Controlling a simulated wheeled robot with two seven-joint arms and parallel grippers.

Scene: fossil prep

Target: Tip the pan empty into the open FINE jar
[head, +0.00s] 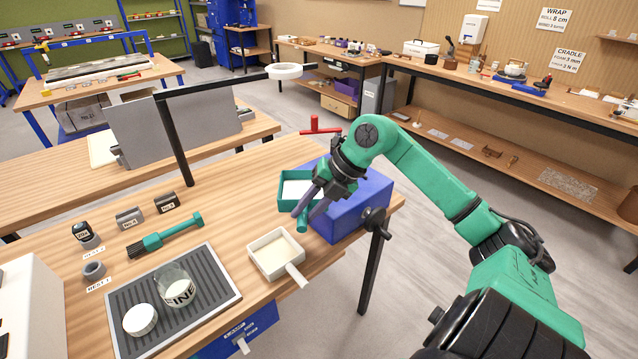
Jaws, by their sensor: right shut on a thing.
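My right gripper (307,206) is shut on the handle (302,223) of a teal square-framed tray or sieve (284,199) with a white inside, over the table's right side. A cream square pan (257,262) with a short handle stands just in front of it, untouched by the gripper. Whether the pan holds anything is unclear. The glass FINE jar (178,288) stands upright and open on a dark ribbed mat (215,285). A round white lid (140,320) lies on the mat beside it. My left gripper is not in view.
A blue box (352,208) with a black crank stands right of the teal tray. A black lamp post (174,145) rises behind. Bare wood separates the brush from the pan.

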